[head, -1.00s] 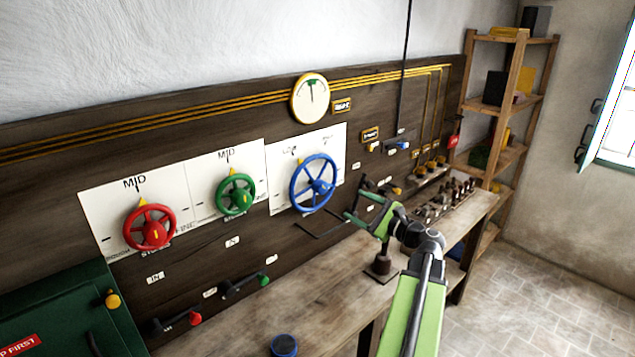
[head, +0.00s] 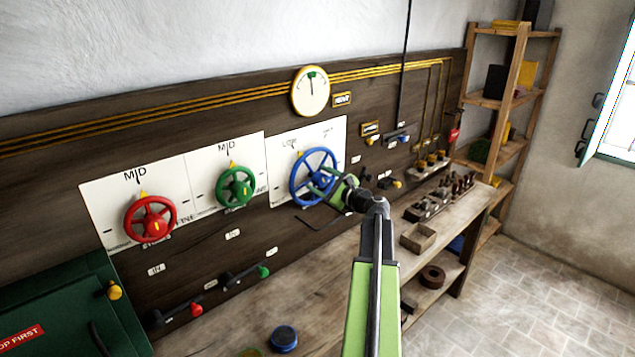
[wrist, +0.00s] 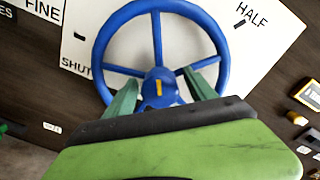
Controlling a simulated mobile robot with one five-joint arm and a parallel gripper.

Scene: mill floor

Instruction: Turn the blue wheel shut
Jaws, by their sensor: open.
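The blue wheel (head: 314,160) is mounted on a white plate on the dark wooden panel, right of the red and green wheels. Its rim, spokes and hub with a yellow mark show large in the wrist view (wrist: 160,8). The plate around it reads "SHUT" at left and "HALF" at right in the wrist view. My gripper (head: 322,180) is at the wheel's lower right side in the head view. In the wrist view my gripper (wrist: 162,88) is open, its two green fingers apart on either side of the hub. I cannot tell whether they touch the wheel.
A red wheel (head: 150,219) and a green wheel (head: 235,186) are on the panel to the left. A gauge (head: 310,92) is above. The workbench (head: 300,290) below holds a round blue-topped item (head: 284,338) and a small box (head: 418,238).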

